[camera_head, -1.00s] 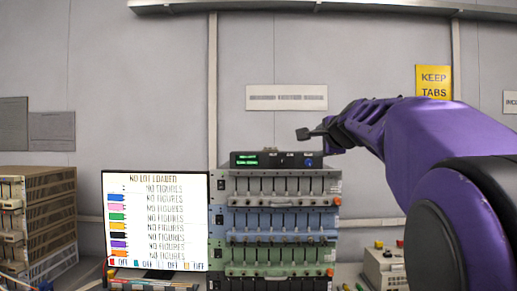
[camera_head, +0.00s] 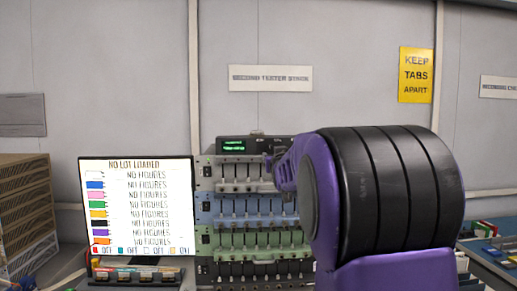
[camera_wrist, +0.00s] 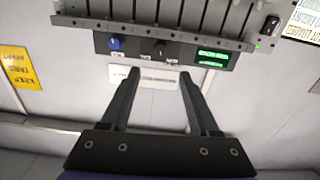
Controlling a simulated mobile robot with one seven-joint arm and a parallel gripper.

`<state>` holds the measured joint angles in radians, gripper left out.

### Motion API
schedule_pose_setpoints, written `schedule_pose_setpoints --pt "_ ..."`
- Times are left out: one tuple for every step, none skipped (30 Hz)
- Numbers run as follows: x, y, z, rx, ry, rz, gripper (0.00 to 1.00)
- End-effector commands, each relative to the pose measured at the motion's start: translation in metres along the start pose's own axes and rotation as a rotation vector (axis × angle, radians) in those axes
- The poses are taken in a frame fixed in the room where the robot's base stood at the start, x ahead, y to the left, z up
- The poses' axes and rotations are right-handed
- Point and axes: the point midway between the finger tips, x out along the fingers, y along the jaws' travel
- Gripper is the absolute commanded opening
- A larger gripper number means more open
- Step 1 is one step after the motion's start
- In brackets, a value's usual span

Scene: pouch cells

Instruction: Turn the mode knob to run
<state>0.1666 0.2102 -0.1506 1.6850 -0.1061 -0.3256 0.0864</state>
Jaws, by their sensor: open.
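The tester's black control box (camera_head: 230,137) sits on top of the rack, with a lit green display at its left. My arm hides the right part of the box in the head view. In the wrist view, which is upside down, the box (camera_wrist: 185,55) shows a blue knob (camera_wrist: 115,43), a black knob (camera_wrist: 160,48) with a pale mark, and the green display (camera_wrist: 212,57). The knob labels are too small to read. My gripper (camera_wrist: 159,75) is open and empty, its fingertips just short of the panel, either side of the black knob in the picture.
The rack (camera_head: 203,210) of several slotted tiers stands below the box. A screen (camera_head: 137,205) reading "NO LOT LOADED" stands to its left. Wooden crates (camera_head: 25,215) are at far left. A yellow sign (camera_head: 416,75) hangs on the wall behind.

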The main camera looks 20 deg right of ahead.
Motion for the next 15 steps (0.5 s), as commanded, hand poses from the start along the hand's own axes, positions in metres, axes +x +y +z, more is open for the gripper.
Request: schedule_pose_setpoints --pt "0.011 0.000 0.000 0.000 -0.002 0.000 0.62" --pt "0.017 0.000 -0.001 0.001 -0.002 0.000 0.62" --pt "0.024 0.000 -0.001 0.001 -0.002 0.000 0.62" --pt "0.030 0.000 -0.001 0.000 -0.002 0.000 0.62" --pt "0.035 0.000 -0.001 0.000 -0.002 0.000 0.62" --pt "0.043 0.000 0.000 0.000 -0.003 0.000 0.62" --pt "0.048 0.000 -0.001 0.000 -0.002 0.000 0.62" --pt "0.054 0.000 -0.001 0.001 -0.003 0.000 0.62" --pt "0.061 0.000 0.000 0.002 -0.002 0.000 0.62" --pt "0.066 0.000 -0.001 0.002 -0.002 0.000 0.62" --pt "0.072 0.000 -0.001 0.002 -0.001 0.000 0.62" --pt "0.079 0.000 -0.001 0.002 -0.001 0.000 0.62" --pt "0.084 0.000 -0.001 0.002 -0.003 0.000 0.62" --pt "0.088 0.000 -0.001 0.002 -0.002 0.000 0.62" --pt "0.094 0.000 0.000 0.002 -0.002 0.000 0.62"
